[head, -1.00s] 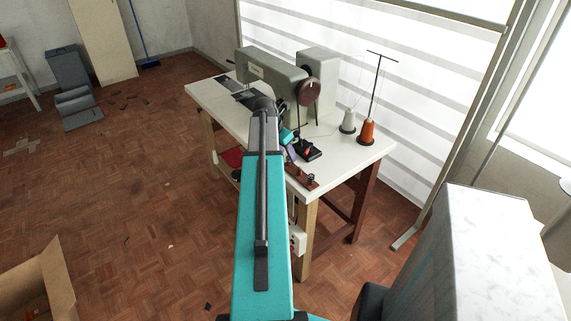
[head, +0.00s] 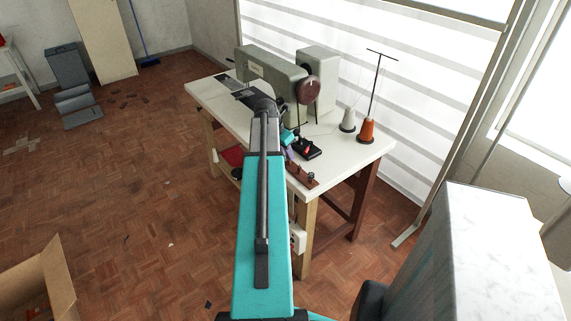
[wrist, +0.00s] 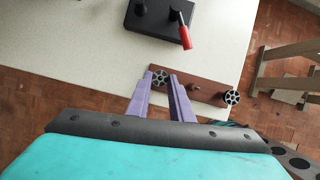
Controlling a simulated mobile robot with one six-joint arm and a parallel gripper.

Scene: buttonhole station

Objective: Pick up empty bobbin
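A brown wooden strip (wrist: 203,92) lies along the front edge of the white table. A dark spoked bobbin (wrist: 160,78) stands at its left part in the wrist view, between and just past my fingertips. A second spoked bobbin (wrist: 232,97) sits at the strip's right end; it also shows in the head view (head: 311,176). I cannot tell from the flanges which one is empty. My gripper (wrist: 162,77) has two purple fingers, spread with a gap around the nearer bobbin; no clear contact shows. In the head view my arm hides most of the gripper.
A black winder box (wrist: 155,18) with a red lever (wrist: 184,36) stands just beyond the strip. The sewing machine (head: 275,75), a grey cone (head: 347,121) and an orange thread cone (head: 367,131) stand farther back.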

